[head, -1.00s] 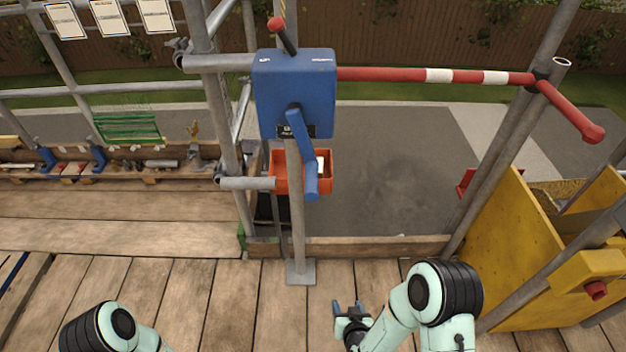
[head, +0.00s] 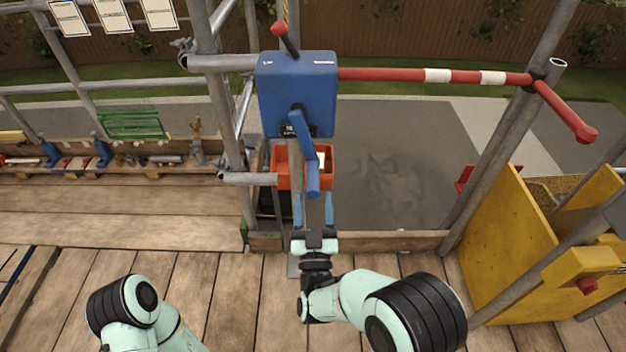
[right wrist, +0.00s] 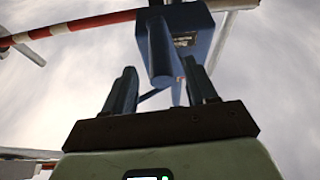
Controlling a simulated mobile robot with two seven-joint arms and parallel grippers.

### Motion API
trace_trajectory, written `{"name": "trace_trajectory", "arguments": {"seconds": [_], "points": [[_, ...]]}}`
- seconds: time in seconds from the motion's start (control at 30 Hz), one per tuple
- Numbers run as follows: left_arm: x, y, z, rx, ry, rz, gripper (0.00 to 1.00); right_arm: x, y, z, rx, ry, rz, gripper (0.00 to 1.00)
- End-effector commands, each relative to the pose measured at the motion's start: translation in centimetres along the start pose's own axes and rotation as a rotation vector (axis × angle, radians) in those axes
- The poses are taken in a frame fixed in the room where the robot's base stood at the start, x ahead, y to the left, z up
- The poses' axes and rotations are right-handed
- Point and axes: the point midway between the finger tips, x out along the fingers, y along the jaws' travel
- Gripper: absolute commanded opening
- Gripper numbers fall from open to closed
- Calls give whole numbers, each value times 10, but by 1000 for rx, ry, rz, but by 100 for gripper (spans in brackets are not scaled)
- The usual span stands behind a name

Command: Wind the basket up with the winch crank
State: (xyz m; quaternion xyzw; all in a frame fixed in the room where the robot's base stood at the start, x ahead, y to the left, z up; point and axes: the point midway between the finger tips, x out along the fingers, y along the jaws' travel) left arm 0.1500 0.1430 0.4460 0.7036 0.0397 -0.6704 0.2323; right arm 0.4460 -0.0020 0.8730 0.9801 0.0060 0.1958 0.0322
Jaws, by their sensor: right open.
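The blue winch box (head: 297,92) is fixed on an upright post in the middle of the head view. Its blue crank (head: 304,140) hangs down at the front and ends in a blue handle (head: 313,180). The orange basket (head: 287,168) is behind and below the winch, partly hidden by the crank and post. My right gripper (head: 314,208) is open and empty, just below the handle, fingers pointing up at it. In the right wrist view the handle (right wrist: 163,65) shows beyond and between the open fingers. Of my left arm only links show at the bottom left.
A red and white bar (head: 430,75) runs right from the winch to a scaffold pole. A yellow chute-like box (head: 505,240) stands at the right. Scaffold tubes (head: 225,110) stand close at the left. A shelf with tools and a green rack (head: 130,122) is farther left.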

Motion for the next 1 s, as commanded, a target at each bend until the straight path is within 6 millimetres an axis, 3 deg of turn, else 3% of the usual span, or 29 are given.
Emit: {"name": "trace_trajectory", "arguments": {"seconds": [0.1,0.3,0.7,0.9,1.0], "points": [[0,0,1,0,-2,0,57,24,0,0,0,2,2,57],[0,0,1,0,-3,0,57,49,0,0,0,0,0,57],[0,0,1,0,-2,0,57,57,0,1,0,-2,-1,57],[0,0,1,0,-2,0,57,56,0,1,0,-2,-1,0],[0,0,0,0,-2,0,57,56,0,1,1,-2,-1,0]]}}
